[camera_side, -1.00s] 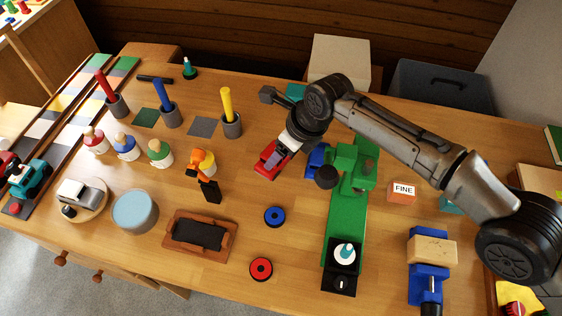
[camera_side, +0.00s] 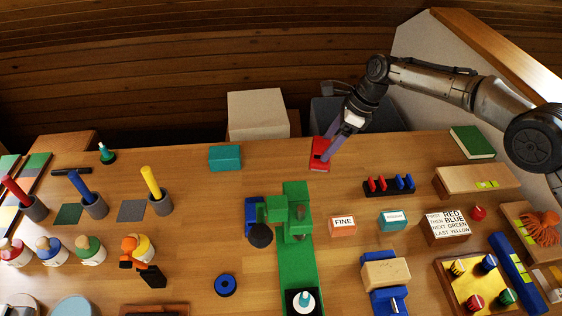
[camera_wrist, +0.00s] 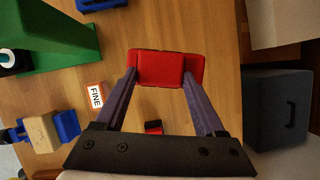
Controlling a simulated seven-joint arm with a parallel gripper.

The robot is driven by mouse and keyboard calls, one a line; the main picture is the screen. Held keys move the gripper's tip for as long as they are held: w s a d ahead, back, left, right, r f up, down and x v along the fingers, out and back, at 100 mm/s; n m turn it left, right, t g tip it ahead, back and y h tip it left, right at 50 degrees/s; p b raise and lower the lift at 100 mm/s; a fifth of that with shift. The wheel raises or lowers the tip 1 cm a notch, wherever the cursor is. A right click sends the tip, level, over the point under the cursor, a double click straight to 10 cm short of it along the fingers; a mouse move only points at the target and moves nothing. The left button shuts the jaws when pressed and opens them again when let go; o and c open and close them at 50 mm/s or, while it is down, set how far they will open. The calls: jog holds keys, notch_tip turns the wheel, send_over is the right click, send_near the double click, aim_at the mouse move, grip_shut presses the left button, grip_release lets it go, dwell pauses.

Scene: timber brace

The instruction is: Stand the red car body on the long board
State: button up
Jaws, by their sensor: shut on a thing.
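The red car body (camera_side: 319,153) is at the back of the table in the side view, right of the green machine. It also shows in the wrist view (camera_wrist: 160,66) between my fingertips. My gripper (camera_side: 328,150) is shut on it, with one purple finger at each side. I cannot tell how far it is above the table. Boards with coloured squares (camera_side: 38,162) are cut off at the left edge of the side view. A pale wooden board (camera_side: 465,180) lies at the right. I cannot tell which is the long board.
The green machine (camera_side: 295,255) stands mid-table. A box marked FINE (camera_side: 342,225), a rack of red and blue pegs (camera_side: 389,185) and a green book (camera_side: 472,142) are to the right. A grey bin (camera_wrist: 277,108) is beyond the table's back edge.

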jog(key=s+d+r+n+g, duration=0.1)
jog(key=s+d+n, duration=0.1)
jog(key=d, duration=2.1)
jog(key=s+d+r+n, duration=0.1)
jog(key=s+d+r, duration=0.15)
jog(key=d, duration=2.05)
jog(key=shift+s+a+f, duration=0.1)
jog(key=shift+a+f, duration=0.05)
jog(key=shift+f, duration=3.65)
jog(key=shift+f, duration=0.55)
jog(key=o, duration=1.5)
jog(key=shift+o, duration=0.2)
jog(key=shift+r, duration=0.1)
